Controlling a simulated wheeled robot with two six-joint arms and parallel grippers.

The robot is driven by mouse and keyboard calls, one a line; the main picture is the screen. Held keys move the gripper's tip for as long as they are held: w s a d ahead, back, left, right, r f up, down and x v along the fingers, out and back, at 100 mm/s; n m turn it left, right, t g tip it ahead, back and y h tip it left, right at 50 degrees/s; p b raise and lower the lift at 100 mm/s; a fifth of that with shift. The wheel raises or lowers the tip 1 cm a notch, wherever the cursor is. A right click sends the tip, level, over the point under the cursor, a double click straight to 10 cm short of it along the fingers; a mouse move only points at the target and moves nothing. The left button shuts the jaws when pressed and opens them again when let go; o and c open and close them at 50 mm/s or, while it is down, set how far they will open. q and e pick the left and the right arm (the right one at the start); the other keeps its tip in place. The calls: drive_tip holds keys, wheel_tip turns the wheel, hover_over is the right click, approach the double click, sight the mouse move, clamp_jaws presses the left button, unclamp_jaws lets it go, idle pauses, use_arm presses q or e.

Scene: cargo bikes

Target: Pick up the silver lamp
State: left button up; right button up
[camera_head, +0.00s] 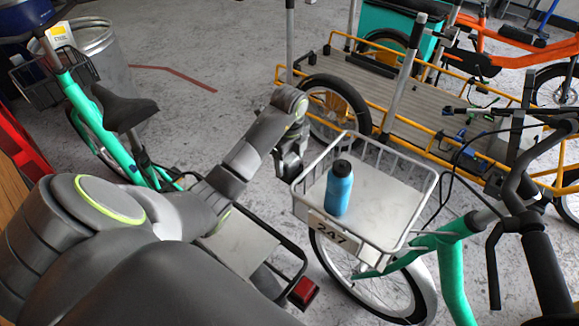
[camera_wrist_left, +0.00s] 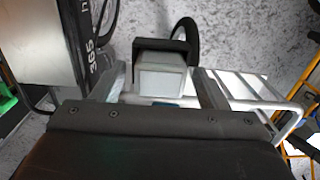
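A grey, box-shaped thing with a black bracket, which looks like the silver lamp (camera_wrist_left: 160,78), shows in the middle of the left wrist view. My left gripper (camera_head: 291,166) points down at the left side of the wire basket (camera_head: 415,222) in the head view. In the left wrist view my left gripper (camera_wrist_left: 164,88) appears open, with one finger on each side of the lamp and gaps between. I cannot make out the lamp in the head view; the gripper and arm may hide it. My right gripper is not in view.
A blue bottle (camera_head: 340,188) stands in the basket, which bears a 247 plate (camera_head: 332,228). A green bike frame (camera_head: 455,270) and handlebar are at the right. A rear rack with a red light (camera_head: 303,292) lies below my arm. A yellow-railed cargo bike (camera_head: 400,92) stands behind.

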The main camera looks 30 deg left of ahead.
sight(290, 159)
use_arm(q)
drive_tip(key=c, duration=0.9)
drive_tip(key=shift+c, duration=0.2)
wheel_tip(290, 159, up, 10)
drive_tip(key=p, duration=0.8)
drive_tip(key=shift+p, duration=0.35)
